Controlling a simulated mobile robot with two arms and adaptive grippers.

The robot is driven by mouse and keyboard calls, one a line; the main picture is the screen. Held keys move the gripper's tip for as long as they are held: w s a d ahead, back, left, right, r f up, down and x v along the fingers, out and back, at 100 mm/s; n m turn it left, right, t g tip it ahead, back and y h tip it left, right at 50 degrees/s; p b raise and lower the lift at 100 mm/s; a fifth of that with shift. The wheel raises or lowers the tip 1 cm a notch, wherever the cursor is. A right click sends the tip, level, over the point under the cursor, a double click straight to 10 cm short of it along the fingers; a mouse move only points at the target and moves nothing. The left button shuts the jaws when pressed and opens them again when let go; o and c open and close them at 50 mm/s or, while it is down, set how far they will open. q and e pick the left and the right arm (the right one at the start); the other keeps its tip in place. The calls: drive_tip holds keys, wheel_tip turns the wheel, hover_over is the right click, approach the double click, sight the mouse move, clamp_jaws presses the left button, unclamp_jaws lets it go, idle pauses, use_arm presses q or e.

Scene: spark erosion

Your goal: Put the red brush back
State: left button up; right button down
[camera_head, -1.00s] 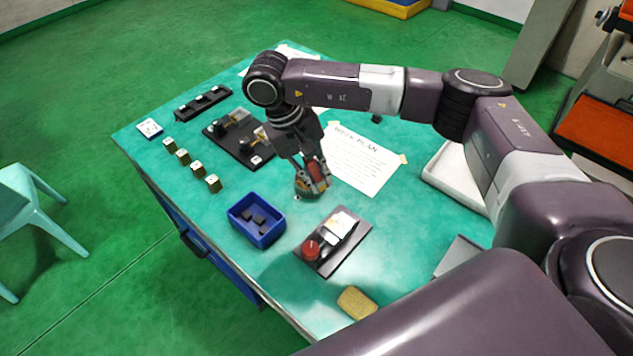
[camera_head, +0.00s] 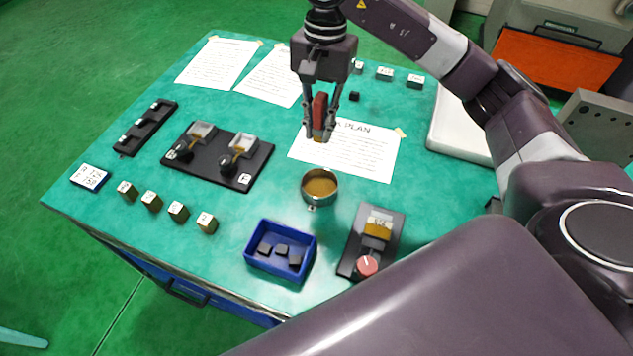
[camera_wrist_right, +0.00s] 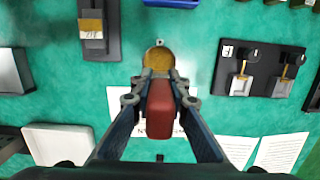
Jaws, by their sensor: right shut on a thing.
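My right gripper (camera_head: 320,128) is shut on the red brush (camera_head: 320,106), which hangs upright with its pale end down. The brush is in the air, seen against the work plan sheet and apart from the round metal cup (camera_head: 310,202). In the right wrist view the red brush (camera_wrist_right: 160,100) sits between the two fingers of my right gripper (camera_wrist_right: 160,102). The cup (camera_wrist_right: 158,50) shows just beyond the brush, partly covered by it. The cup holds something yellow-brown. My left gripper is not in view.
A blue bin (camera_head: 280,272) with black blocks and a dark plate (camera_head: 352,250) with a red knob stand near the cup. A black fixture board (camera_head: 212,171) lies left, beside several small blocks. A white tray (camera_head: 440,135) is at right. Green tabletop (camera_head: 255,205) is bare around the cup.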

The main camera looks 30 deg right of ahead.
sight(320, 141)
drive_tip(key=f, duration=0.4)
drive_tip(key=shift+s, duration=0.2)
wheel_tip(320, 141, down, 9)
drive_tip(key=shift+w+p, duration=0.1)
drive_tip(key=shift+p, duration=0.85)
drive_tip(key=shift+f, duration=0.55)
wheel_tip(320, 141, down, 3)
drive_tip(key=shift+f+p, duration=0.15)
drive_tip(key=shift+p, duration=0.3)
drive_tip(key=shift+f, duration=0.35)
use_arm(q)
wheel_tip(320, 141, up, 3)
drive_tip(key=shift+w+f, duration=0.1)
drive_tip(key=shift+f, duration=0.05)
use_arm(e)
drive_tip(key=shift+w, duration=0.1)
drive_tip(key=shift+f, duration=0.1)
drive_tip(key=shift+f, duration=0.1)
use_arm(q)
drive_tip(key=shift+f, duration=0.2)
use_arm(e)
drive_tip(key=c, duration=2.2)
unclamp_jaws()
